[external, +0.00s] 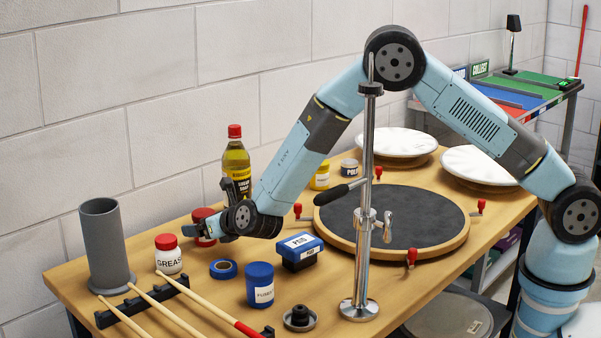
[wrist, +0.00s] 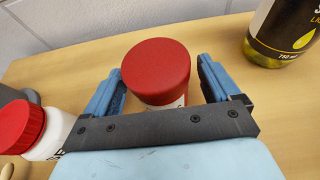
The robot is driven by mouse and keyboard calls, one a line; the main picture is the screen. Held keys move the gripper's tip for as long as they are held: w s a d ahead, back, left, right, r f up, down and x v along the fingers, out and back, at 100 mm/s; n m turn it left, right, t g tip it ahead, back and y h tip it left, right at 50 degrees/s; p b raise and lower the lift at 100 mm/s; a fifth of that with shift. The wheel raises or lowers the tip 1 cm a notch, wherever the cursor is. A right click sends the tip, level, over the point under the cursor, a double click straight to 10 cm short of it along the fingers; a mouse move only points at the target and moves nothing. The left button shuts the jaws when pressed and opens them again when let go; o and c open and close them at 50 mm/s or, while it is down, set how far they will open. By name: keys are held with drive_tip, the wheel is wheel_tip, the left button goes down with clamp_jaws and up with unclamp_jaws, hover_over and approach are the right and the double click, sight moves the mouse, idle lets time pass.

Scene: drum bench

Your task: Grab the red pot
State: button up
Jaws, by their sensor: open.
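The red pot (wrist: 156,68) stands on the bench between the two blue fingers of my gripper (wrist: 161,80) in the wrist view. Its round red lid faces up, and a strip of white label shows below. The fingers are open, with a small gap visible on each side of the pot. In the external view the red pot (external: 203,214) is partly hidden behind my gripper (external: 200,230), which is low over the bench. The pot's lower part is hidden by the gripper's palm in the wrist view.
The white grease jar (external: 168,256) with a red lid stands left of the gripper, near a grey tube (external: 106,245). An oil bottle (external: 236,162) stands close behind.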

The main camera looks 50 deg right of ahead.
drive_tip(key=shift+w+f, duration=0.15)
drive_tip(key=shift+w, duration=0.15)
drive_tip(key=shift+c, duration=0.2)
drive_tip(key=c, duration=1.1)
